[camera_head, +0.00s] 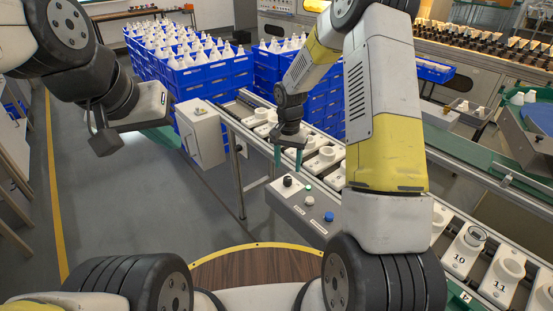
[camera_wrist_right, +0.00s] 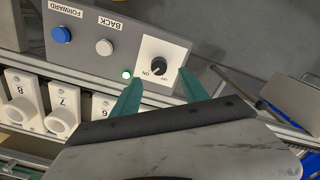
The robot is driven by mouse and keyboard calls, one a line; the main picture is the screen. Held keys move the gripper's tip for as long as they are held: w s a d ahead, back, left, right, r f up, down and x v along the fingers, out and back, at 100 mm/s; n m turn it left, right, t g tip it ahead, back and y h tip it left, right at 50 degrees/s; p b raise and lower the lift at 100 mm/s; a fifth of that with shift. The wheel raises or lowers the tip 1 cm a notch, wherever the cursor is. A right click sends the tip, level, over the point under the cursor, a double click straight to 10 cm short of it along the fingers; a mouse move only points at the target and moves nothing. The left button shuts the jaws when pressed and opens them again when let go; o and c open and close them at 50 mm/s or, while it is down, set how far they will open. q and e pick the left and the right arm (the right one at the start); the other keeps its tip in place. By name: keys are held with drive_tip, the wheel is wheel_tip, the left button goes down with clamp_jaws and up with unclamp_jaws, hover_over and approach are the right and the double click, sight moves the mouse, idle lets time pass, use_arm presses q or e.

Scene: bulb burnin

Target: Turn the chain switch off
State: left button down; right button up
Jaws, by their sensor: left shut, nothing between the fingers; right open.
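The chain switch is a black rotary knob (camera_head: 287,181) on a white plate with ON and OFF marks, on a grey control box (camera_head: 296,209). It also shows in the right wrist view, as the knob (camera_wrist_right: 158,66); I cannot tell for sure which mark it points to. A green lamp (camera_wrist_right: 127,73) beside it is lit. My right gripper (camera_head: 288,160) is open, its green fingers above the knob. In the right wrist view, the fingers (camera_wrist_right: 160,90) lie on either side of the plate's lower part, apart from the knob. My left gripper (camera_head: 165,138) is shut and empty, far left.
The box also carries a white BACK button (camera_wrist_right: 104,47) and a blue FORWARD button (camera_wrist_right: 61,34). A conveyor with numbered white holders (camera_head: 466,250) runs behind it. A grey cabinet (camera_head: 201,133) and stacked blue crates (camera_head: 215,75) stand farther back. The floor at left is clear.

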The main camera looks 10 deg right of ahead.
sight(288, 178)
wheel_tip(288, 178, down, 6)
drive_tip(key=shift+r, duration=0.1)
clamp_jaws()
idle(0.4)
